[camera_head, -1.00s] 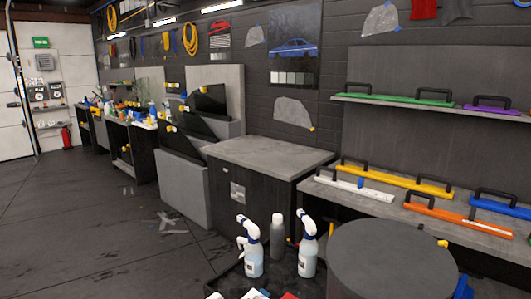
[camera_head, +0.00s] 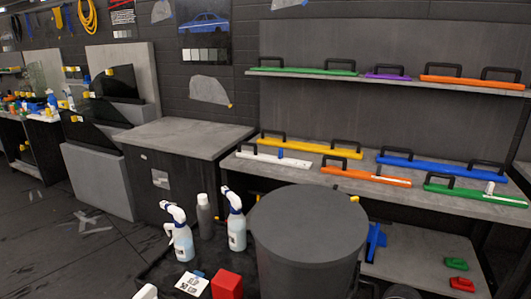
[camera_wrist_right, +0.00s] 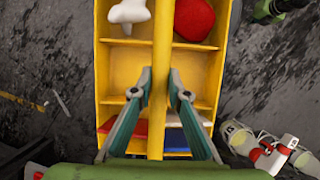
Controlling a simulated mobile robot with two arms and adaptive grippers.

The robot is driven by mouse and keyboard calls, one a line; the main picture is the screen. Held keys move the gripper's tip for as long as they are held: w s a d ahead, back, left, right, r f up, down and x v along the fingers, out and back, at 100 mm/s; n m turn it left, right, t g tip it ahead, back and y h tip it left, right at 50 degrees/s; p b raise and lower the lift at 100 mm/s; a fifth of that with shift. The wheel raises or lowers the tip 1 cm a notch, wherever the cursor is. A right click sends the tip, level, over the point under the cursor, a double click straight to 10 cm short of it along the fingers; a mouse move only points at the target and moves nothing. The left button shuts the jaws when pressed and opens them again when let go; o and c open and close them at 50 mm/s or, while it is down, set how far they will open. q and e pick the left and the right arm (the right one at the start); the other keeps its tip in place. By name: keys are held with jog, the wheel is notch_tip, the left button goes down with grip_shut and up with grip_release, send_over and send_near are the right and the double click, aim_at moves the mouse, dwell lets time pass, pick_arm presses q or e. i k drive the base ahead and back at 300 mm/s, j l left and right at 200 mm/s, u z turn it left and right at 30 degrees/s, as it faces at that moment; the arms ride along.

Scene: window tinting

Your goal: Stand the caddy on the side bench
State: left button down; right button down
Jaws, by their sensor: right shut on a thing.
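The caddy is a yellow box with several compartments (camera_wrist_right: 129,72) and a long yellow bar handle along its middle, seen from above in the right wrist view. My right gripper (camera_wrist_right: 160,78) is shut on that handle. A white item and a red item sit in the caddy's upper compartments. Red, blue and pale flat items lie in its lower ones, partly hidden by the fingers. In the head view, a dark cabinet-like bench with a bare grey top (camera_head: 180,138) stands against the wall; I cannot tell if it is the side bench. The caddy and both grippers are outside the head view.
A large dark drum (camera_head: 308,232) stands close in front. To its left are two spray bottles (camera_head: 181,240) (camera_head: 237,228), a grey bottle (camera_head: 205,217) and a red block (camera_head: 227,285). A long bench (camera_head: 235,162) holds coloured squeegee-like tools. Floor at left is open.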

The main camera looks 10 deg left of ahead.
aim_at(191, 138)
jog(key=z, duration=0.5)
jog(key=j+z, duration=0.15)
jog(key=z, duration=0.35)
jog(key=j+z, duration=0.1)
jog(key=z, duration=0.85)
jog(key=j+z, duration=0.15)
jog(key=z, duration=0.85)
jog(key=k+j+z, duration=0.15)
jog(key=z, duration=0.25)
jog(key=k+z, duration=0.35)
jog(key=k+u, duration=0.1)
jog(key=k, duration=1.15)
jog(key=k+z, duration=0.25)
jog(key=k, duration=0.2)
jog(key=k+l+z, duration=0.2)
jog(key=k, duration=0.25)
jog(key=k+l+z, duration=0.25)
jog(key=k, duration=0.2)
jog(key=k+j+z, duration=0.2)
jog(key=k+z, duration=0.25)
jog(key=k, duration=0.25)
jog(key=k+z, duration=0.45)
jog(key=k, duration=1.35)
jog(key=k+u, duration=0.15)
jog(key=u, duration=0.2)
jog(key=k+j+u, duration=0.1)
jog(key=u, duration=0.25)
jog(key=k+j+u, duration=0.1)
jog(key=u, duration=0.2)
jog(key=j, duration=0.1)
